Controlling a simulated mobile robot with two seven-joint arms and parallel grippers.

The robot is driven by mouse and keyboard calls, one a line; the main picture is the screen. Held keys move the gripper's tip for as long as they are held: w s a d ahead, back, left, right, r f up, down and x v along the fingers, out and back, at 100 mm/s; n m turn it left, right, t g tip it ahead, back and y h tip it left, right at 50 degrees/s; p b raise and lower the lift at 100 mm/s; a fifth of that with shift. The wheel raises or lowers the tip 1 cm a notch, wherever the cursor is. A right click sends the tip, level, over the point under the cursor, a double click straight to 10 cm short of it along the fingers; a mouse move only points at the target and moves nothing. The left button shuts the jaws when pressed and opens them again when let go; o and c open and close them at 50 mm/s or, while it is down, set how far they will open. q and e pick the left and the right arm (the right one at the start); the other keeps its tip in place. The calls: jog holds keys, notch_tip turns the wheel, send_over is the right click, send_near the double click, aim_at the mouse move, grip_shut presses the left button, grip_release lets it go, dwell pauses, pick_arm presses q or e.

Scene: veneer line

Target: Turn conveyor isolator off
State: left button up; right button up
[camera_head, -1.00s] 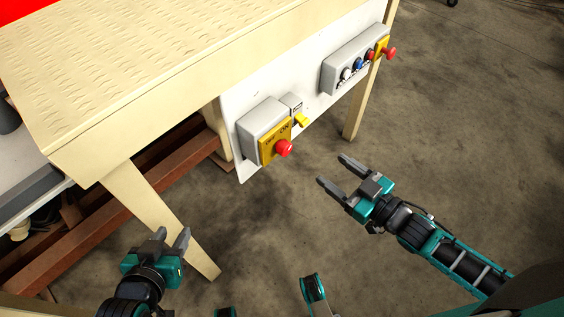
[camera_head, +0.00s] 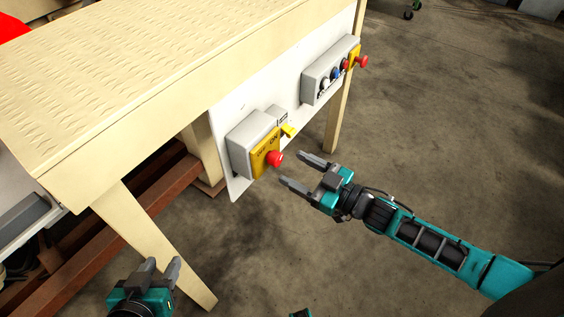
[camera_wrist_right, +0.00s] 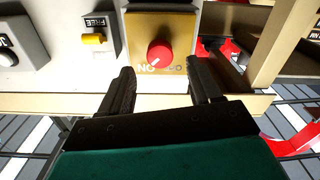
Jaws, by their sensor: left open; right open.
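The isolator is a grey box (camera_head: 250,132) with a yellow plate (camera_head: 261,164) and a red knob (camera_head: 275,158), on a white panel under the table edge. In the right wrist view the red knob (camera_wrist_right: 160,54) has a light mark at its lower left, toward the ON lettering, which appears upside down. My right gripper (camera_head: 291,168) is open, just in front of the knob and apart from it. In the wrist view the knob lies between the directions of its two fingers (camera_wrist_right: 162,76). My left gripper (camera_head: 162,266) is open and empty at the lower left, near the table leg.
A small yellow lever (camera_head: 289,131) on a little labelled grey unit sits right beside the isolator. A control box (camera_head: 322,75) with several buttons and another red knob (camera_head: 361,62) is further right. The wooden tabletop (camera_head: 150,85) overhangs the panel. Open concrete floor lies to the right.

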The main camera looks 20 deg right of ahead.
aim_at(279, 161)
jog(key=shift+x, duration=2.35)
jog(key=c, duration=1)
